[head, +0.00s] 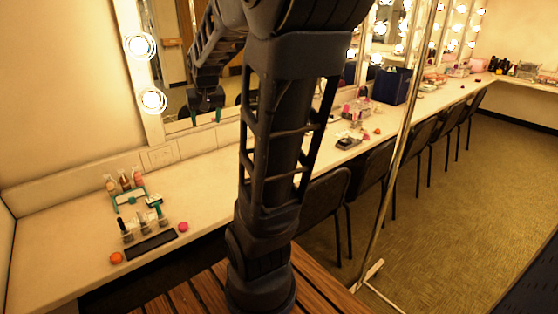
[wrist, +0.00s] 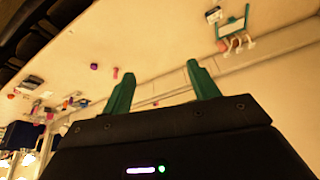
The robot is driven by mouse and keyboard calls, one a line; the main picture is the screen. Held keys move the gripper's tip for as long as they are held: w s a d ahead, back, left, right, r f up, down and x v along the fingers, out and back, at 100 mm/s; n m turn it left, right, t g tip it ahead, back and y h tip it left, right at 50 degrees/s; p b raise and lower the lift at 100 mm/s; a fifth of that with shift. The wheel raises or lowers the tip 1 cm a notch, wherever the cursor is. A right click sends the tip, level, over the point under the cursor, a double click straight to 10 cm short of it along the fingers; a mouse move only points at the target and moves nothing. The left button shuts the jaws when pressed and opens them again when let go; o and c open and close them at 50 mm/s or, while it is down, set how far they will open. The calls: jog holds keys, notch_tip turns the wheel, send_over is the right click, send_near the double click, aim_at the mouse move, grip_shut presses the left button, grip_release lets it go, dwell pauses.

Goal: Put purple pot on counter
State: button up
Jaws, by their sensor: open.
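A small purple pot (wrist: 94,66) stands on the pale counter (wrist: 150,40) in the wrist view, left of my fingers and apart from them. In the head view I cannot make it out; my arm covers part of the counter (head: 75,235). My gripper (wrist: 160,72) is open, with two green fingers spread and nothing between them. A small pink item (wrist: 115,72) is beside the purple pot. The gripper itself is out of the head view, though the mirror there reflects part of my arm.
A teal stand with bottles (head: 130,195), a dark tray (head: 150,245), an orange pot (head: 116,257) and a pink pot (head: 183,227) are at the counter's left. A blue bin (head: 392,86) stands farther along. Chairs (head: 370,165) line the front, and a metal pole (head: 400,150) stands right of my arm.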

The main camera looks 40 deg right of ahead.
jog(key=w+d+f+m+h, duration=0.1)
jog(key=w+d+f, duration=0.3)
jog(key=w+d, duration=0.25)
jog(key=w+d+f+m, duration=0.2)
jog(key=w+d+f, duration=0.25)
jog(key=d, duration=0.35)
jog(key=w+d+f+m+h, duration=0.1)
jog(key=w+d+f, duration=0.3)
jog(key=w+d, duration=0.3)
jog(key=w+d+f+m, duration=0.1)
jog(key=d+f, duration=0.7)
jog(key=w+d+f+m+g, duration=0.1)
jog(key=d+f, duration=0.7)
jog(key=d+f+m, duration=0.1)
jog(key=d+f, duration=0.7)
jog(key=shift+w+d+f+g+h, duration=0.35)
jog(key=shift+w+g+h, duration=0.05)
jog(key=shift+d+x, duration=0.2)
jog(key=shift+x, duration=2.5)
jog(key=shift+s, duration=0.15)
jog(key=shift+c, duration=0.2)
jog(key=c, duration=1.1)
